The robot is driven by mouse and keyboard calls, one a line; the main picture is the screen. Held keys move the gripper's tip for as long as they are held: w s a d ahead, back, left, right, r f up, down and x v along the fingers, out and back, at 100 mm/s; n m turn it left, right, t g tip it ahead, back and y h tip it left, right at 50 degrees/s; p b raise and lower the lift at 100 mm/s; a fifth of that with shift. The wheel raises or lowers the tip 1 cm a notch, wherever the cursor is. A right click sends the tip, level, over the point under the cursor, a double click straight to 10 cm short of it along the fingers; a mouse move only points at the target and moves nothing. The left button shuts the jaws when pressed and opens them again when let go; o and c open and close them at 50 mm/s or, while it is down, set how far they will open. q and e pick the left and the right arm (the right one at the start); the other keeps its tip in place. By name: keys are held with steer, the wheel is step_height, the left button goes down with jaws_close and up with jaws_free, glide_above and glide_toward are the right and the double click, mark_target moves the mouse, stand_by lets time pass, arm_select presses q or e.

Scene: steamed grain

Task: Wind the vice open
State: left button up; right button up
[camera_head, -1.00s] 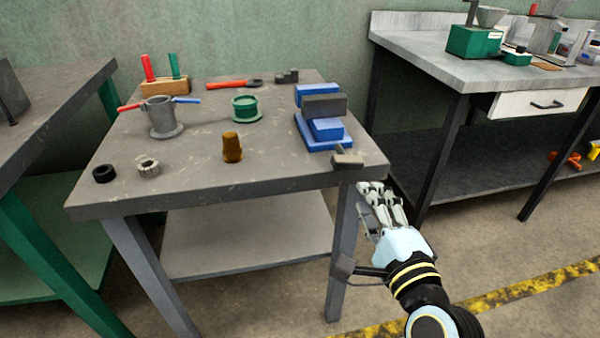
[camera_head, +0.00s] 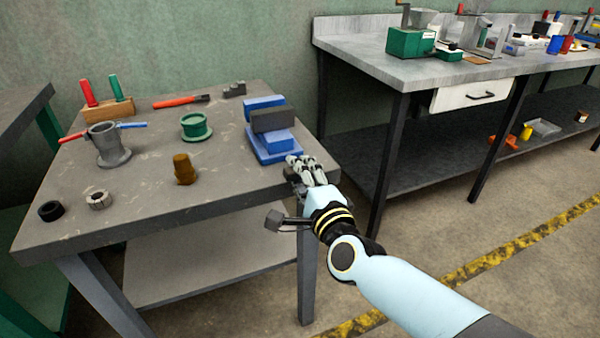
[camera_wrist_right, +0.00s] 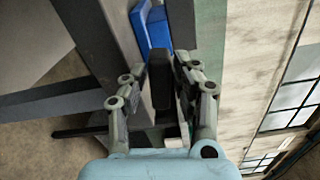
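The vice stands at the right front corner of the grey workbench. It has a blue body (camera_head: 273,143) and a dark grey jaw block (camera_head: 274,120). My right gripper (camera_head: 303,163) is at the bench corner, right beside the vice's near side, and covers the handle. In the right wrist view its fingers (camera_wrist_right: 160,95) are spread apart, with a dark bar-like part (camera_wrist_right: 160,75) showing between them and blue vice body (camera_wrist_right: 153,28) beyond. I cannot tell whether the fingers touch that part. My left gripper is not in view.
The workbench (camera_head: 225,215) also holds a brown piece (camera_head: 185,169), a green flanged ring (camera_head: 196,126), a grey flanged cup (camera_head: 108,145) and a red-handled tool (camera_head: 180,101). A second bench (camera_head: 375,62) stands behind to the right. The floor at right is clear.

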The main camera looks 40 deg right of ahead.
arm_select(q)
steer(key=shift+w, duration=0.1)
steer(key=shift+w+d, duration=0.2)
arm_select(e)
jaws_close()
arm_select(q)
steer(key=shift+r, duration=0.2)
